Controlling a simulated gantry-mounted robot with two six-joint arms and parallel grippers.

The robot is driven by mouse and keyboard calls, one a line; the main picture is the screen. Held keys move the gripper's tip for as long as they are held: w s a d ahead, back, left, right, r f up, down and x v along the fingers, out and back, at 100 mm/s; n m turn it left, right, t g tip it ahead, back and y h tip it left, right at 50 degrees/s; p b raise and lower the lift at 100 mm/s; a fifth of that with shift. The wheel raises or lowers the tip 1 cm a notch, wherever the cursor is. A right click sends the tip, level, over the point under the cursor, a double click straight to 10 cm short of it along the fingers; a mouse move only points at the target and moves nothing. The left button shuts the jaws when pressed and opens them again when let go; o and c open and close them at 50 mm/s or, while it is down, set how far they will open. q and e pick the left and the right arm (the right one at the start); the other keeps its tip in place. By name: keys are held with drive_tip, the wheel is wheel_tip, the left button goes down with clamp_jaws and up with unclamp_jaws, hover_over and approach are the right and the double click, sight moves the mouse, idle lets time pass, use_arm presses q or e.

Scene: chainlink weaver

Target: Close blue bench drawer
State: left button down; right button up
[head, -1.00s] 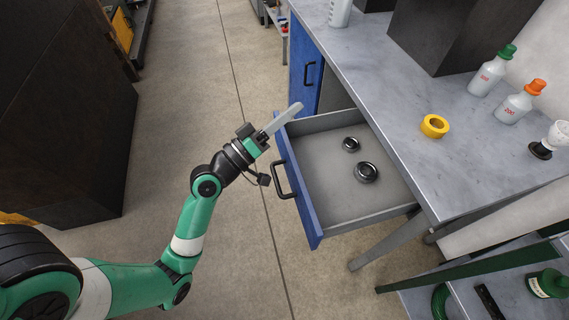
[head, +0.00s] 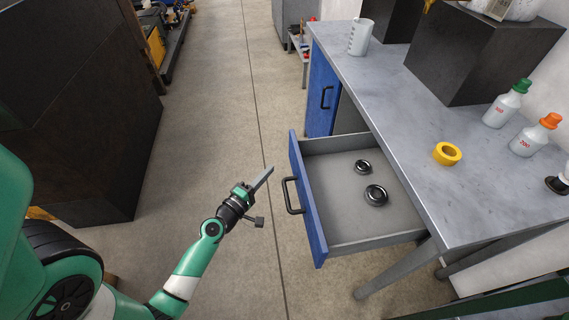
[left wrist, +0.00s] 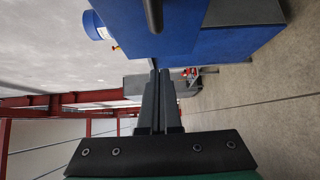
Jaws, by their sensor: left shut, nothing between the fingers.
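The blue-fronted bench drawer (head: 309,203) stands pulled out from under the grey bench in the head view, with a black handle (head: 291,195) on its front. Two dark ring-shaped parts (head: 375,195) lie on its grey floor. My left gripper (head: 265,176) is shut and empty, to the left of the drawer front and apart from the handle. In the left wrist view the shut fingers (left wrist: 159,88) point past a blue front (left wrist: 215,35), with a dark bar (left wrist: 153,15) above them. My right gripper is not in view.
The bench top (head: 400,125) holds a yellow tape roll (head: 447,153), two capped bottles (head: 508,103), a beaker (head: 360,37) and a dark block (head: 480,52). A blue cabinet door (head: 322,92) is beyond the drawer. Open floor (head: 215,120) lies to the left, bordered by a dark cabinet (head: 75,110).

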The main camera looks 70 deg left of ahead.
sight(292, 158)
use_arm(q)
drive_tip(key=w, duration=0.3)
drive_tip(key=w+p, duration=0.1)
drive_tip(key=w, duration=0.1)
drive_tip(key=shift+w+a, duration=0.2)
drive_tip(key=shift+a, duration=0.05)
drive_tip(key=shift+w, duration=0.3)
drive_tip(key=shift+w, duration=0.1)
